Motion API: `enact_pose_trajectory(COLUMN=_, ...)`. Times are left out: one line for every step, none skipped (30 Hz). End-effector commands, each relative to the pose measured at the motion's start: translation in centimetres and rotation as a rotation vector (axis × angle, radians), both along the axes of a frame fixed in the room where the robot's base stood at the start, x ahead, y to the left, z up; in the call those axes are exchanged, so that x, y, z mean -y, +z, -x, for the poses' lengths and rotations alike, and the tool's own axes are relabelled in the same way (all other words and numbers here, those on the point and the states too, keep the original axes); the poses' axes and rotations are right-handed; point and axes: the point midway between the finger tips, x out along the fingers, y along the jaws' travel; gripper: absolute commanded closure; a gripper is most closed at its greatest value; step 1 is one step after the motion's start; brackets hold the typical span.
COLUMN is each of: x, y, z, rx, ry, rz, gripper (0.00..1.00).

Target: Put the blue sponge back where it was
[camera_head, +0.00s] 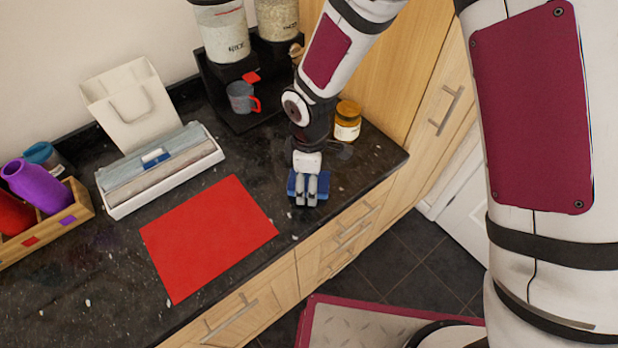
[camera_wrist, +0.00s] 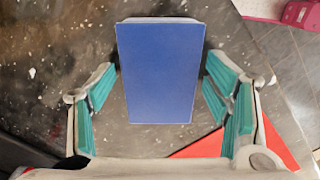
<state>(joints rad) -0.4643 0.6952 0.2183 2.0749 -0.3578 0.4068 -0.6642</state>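The blue sponge (camera_wrist: 160,75) fills the middle of the wrist view, with its broad blue face towards the camera and a thin pale edge along its top. My gripper (camera_wrist: 161,62) has its teal-padded fingers on either side of it, the tips at the sponge's side edges; it looks shut on the sponge. In the head view, my gripper (camera_head: 307,188) points down over the counter near its front edge. The sponge (camera_head: 293,186) shows on both sides of the near finger. Whether its underside touches the counter is unclear.
A red mat (camera_head: 205,240) lies left of my gripper on the dark counter (camera_head: 110,270). A white tray (camera_head: 165,187) with folded cloths stands behind it. A yellow-lidded jar (camera_head: 347,122) and a grey mug (camera_head: 240,98) stand farther back. A wooden crate (camera_head: 45,235) holds bottles.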

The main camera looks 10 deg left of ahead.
Motion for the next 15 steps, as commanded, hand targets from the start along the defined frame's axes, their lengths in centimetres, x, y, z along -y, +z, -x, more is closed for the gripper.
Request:
enact_pose_trajectory(x=0.0, y=0.0, z=0.0, rx=0.000, ry=0.000, rz=0.000, gripper=0.29)
enact_pose_trajectory(x=0.0, y=0.0, z=0.0, rx=0.000, ry=0.000, rz=0.000, gripper=0.29)
enact_pose_trajectory(x=0.0, y=0.0, z=0.0, rx=0.000, ry=0.000, rz=0.000, gripper=0.29)
enact_pose_trajectory(x=0.0, y=0.0, z=0.0, rx=0.000, ry=0.000, rz=0.000, gripper=0.29)
enact_pose_trajectory(x=0.0, y=0.1, z=0.0, rx=0.000, ry=0.000, rz=0.000, gripper=0.29)
enact_pose_trajectory(x=0.0, y=0.2, z=0.0, rx=0.000, ry=0.000, rz=0.000, gripper=0.29)
enact_pose_trajectory(x=0.0, y=0.4, z=0.0, rx=0.000, ry=0.000, rz=0.000, gripper=0.29)
enact_pose_trajectory(x=0.0, y=0.6, z=0.0, rx=0.001, ry=0.000, rz=0.000, gripper=0.29)
enact_pose_trajectory(x=0.0, y=0.9, z=-0.1, rx=0.002, ry=0.000, rz=-0.001, gripper=0.29)
enact_pose_trajectory(x=0.0, y=1.2, z=-0.1, rx=0.003, ry=0.000, rz=-0.001, gripper=0.29)
enact_pose_trajectory(x=-0.1, y=1.6, z=-0.2, rx=0.004, ry=0.000, rz=-0.002, gripper=0.29)
enact_pose_trajectory(x=0.0, y=2.2, z=-0.2, rx=0.004, ry=0.000, rz=-0.002, gripper=0.29)
enact_pose_trajectory(x=0.0, y=2.7, z=-0.2, rx=0.004, ry=-0.001, rz=-0.002, gripper=0.29)
enact_pose_trajectory(x=0.0, y=3.2, z=-0.2, rx=0.005, ry=-0.002, rz=-0.002, gripper=0.29)
enact_pose_trajectory(x=0.0, y=4.0, z=-0.3, rx=0.005, ry=-0.002, rz=-0.003, gripper=0.29)
